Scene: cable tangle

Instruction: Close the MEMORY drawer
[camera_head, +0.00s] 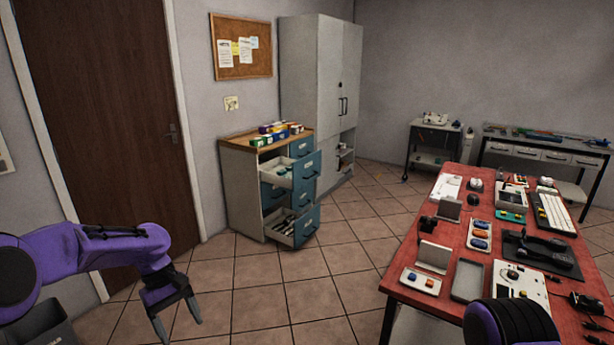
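A grey drawer cabinet (239,190) with blue drawer fronts and a wooden top stands against the wall left of centre. An upper drawer (306,167) is pulled out, and the bottom drawer (306,226) is pulled out too, with items inside it. The other drawers look shut or are partly hidden. The labels are too small to read, so I cannot tell which drawer is MEMORY. My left gripper (179,317) is open and empty, pointing down in front of the door, left of and nearer than the cabinet. My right gripper is out of view; only part of that arm shows.
A red table (401,291) covered with electronics fills the right side. Small boxes (275,130) lie on the cabinet top. A tall grey locker (311,75) stands behind it. A dark bin (46,326) is at lower left. The tiled floor (285,285) before the cabinet is clear.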

